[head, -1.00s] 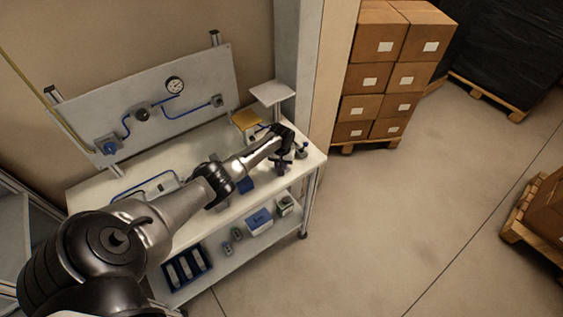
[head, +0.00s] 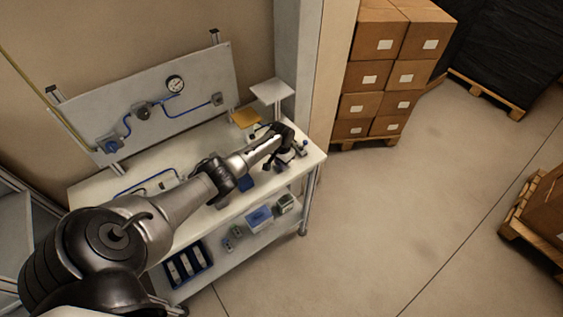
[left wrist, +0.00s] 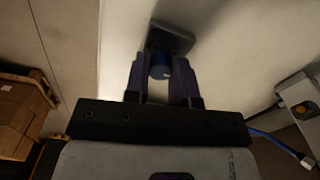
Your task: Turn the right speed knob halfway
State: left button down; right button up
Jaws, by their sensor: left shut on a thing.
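My left gripper (head: 284,160) is over the right end of the white workbench (head: 316,157). In the left wrist view its two fingers (left wrist: 160,82) are shut on a blue round knob (left wrist: 160,67), one finger on each side. The knob sits on a dark grey block (left wrist: 172,38). In the head view my gripper and forearm cover much of this spot, so I cannot make out the knob clearly there. I cannot read the knob's angle. My right gripper is not in view.
A yellow piece (head: 245,118) and a raised white stand (head: 271,91) are near the back right. Stacked cartons (head: 382,75) are beyond. The lower shelf holds blue bins (head: 187,265).

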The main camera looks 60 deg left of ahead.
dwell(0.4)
pick_arm(q)
jog(key=c, duration=0.9)
grip_release()
jog(key=shift+c, duration=0.2)
jog(key=shift+r, duration=0.25)
notch_tip(320, 180, up, 13)
jog(key=p, duration=0.1)
jog(key=shift+r+p, duration=0.15)
jog(key=shift+p, duration=0.25)
